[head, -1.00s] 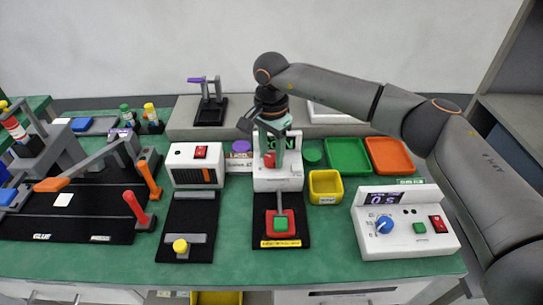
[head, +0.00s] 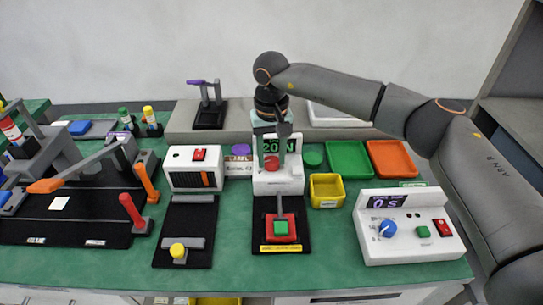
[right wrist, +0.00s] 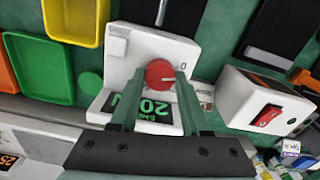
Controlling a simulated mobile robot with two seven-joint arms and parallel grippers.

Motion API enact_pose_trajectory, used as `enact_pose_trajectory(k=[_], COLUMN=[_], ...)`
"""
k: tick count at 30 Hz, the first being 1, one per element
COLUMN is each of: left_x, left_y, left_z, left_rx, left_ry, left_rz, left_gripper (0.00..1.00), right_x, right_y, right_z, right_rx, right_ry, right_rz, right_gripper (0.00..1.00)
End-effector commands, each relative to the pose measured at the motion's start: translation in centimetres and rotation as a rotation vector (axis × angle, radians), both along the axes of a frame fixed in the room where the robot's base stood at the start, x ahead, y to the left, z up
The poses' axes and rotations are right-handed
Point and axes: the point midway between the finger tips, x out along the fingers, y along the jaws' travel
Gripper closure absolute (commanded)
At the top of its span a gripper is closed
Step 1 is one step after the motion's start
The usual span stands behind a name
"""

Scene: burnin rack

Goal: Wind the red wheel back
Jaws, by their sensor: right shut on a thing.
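The red wheel (head: 271,165) is a round knob on the front of a white press unit (head: 290,184) at the middle of the bench. It also shows in the right wrist view (right wrist: 159,73), with a pale pointer line on its face. My right gripper (head: 272,159) reaches down to it from above. In the right wrist view its two fingers (right wrist: 161,78) sit on either side of the wheel and are shut on it. A green-lit display (right wrist: 150,108) on the unit reads about 20 N. My left gripper is not in view.
A yellow bin (head: 326,190) and green (head: 348,158) and orange (head: 391,157) trays lie right of the press. A white box with a red switch (head: 196,168) stands left. A white control box with a blue knob (head: 412,243) is front right.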

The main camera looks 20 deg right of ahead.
Motion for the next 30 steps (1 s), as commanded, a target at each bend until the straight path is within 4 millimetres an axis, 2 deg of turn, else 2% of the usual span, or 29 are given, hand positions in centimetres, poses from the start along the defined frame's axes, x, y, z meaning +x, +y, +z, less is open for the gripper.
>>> enact_pose_trajectory(k=[12, 30], left_x=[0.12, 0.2], left_y=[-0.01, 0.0], left_z=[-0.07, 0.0], left_rx=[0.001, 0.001], left_ry=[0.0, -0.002], left_rz=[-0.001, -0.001], left_gripper=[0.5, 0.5], right_x=[0.08, 0.08], right_y=[-0.02, -0.01], right_z=[0.15, 0.16], right_rx=[0.001, 0.001], right_ry=[-0.003, -0.004], right_rz=[0.211, 0.249], right_gripper=[1.0, 1.0])
